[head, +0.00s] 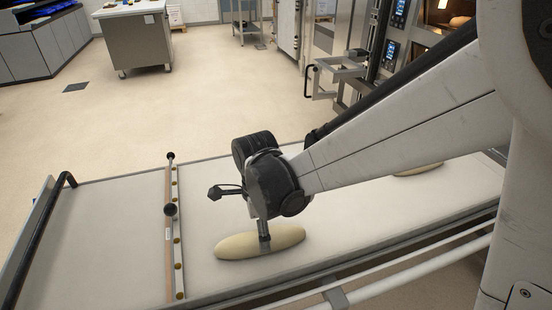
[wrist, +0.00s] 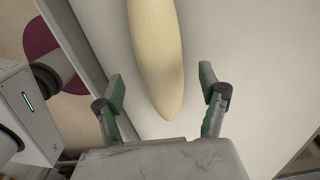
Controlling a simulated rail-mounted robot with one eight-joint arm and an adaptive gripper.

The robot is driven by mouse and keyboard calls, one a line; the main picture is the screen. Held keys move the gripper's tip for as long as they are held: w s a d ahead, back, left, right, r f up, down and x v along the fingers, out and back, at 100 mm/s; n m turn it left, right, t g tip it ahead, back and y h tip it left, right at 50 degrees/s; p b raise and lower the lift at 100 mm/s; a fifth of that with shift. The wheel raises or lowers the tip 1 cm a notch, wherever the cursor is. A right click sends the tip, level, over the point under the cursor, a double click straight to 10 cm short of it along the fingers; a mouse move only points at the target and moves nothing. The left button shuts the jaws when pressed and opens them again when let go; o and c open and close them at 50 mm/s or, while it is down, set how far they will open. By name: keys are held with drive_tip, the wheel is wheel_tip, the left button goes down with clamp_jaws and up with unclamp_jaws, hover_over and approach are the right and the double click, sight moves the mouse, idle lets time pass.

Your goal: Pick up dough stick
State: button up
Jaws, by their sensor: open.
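A pale, elongated dough stick (head: 236,246) lies on the white loading board (head: 110,240) in the head view. My gripper (head: 264,240) is over its middle, and part of the gripper overlaps the dough in this view. In the wrist view the dough stick (wrist: 155,50) runs from the top edge down to a rounded end. My gripper (wrist: 162,90) is open there, with one green-padded finger on each side of that end. Gaps show between both fingers and the dough. Whether the fingers are level with it I cannot tell.
A second dough piece (head: 418,170) lies farther right, partly hidden by my arm. A wooden strip with a metal rail and knobs (head: 174,240) crosses the board left of the near dough. A black handle (head: 40,240) is at the left end. Ovens (head: 400,50) stand behind right.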

wheel_tip(320, 180, down, 5)
drive_tip(key=shift+f+b, duration=0.1)
drive_tip(key=shift+b, duration=0.85)
drive_tip(key=shift+c, duration=0.5)
drive_tip(key=c, duration=1.4)
